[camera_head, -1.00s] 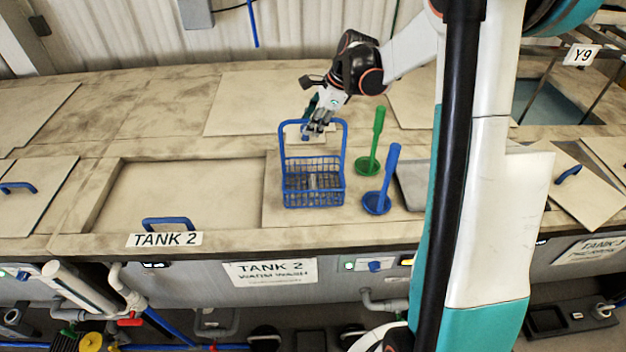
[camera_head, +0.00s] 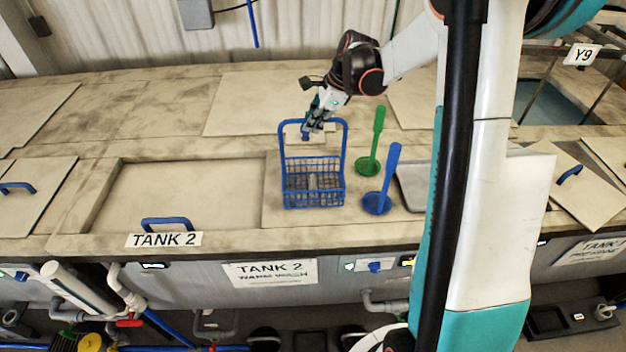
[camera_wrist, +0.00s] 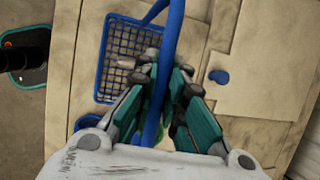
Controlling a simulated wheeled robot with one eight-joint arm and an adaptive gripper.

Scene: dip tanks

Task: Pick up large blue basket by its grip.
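The large blue basket (camera_head: 314,186) stands upright on the tan tank deck, with a wire-mesh body and a tall arched handle. Its grip, the top bar (camera_head: 294,124), is at my gripper (camera_head: 317,127). In the wrist view, the basket mesh (camera_wrist: 125,42) shows at the upper left and the blue handle (camera_wrist: 172,28) runs down between the fingers of my gripper (camera_wrist: 166,76). The fingers are closed in on the bar from both sides. Contact is partly hidden by the fingers. Something grey inside the basket shows through the mesh.
A green ladle-like tool (camera_head: 376,142) and a blue one (camera_head: 387,180) stand just right of the basket. A lid with a blue handle (camera_head: 168,223) and a TANK 2 label (camera_head: 164,240) lies left. The deck's front edge is close before the basket.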

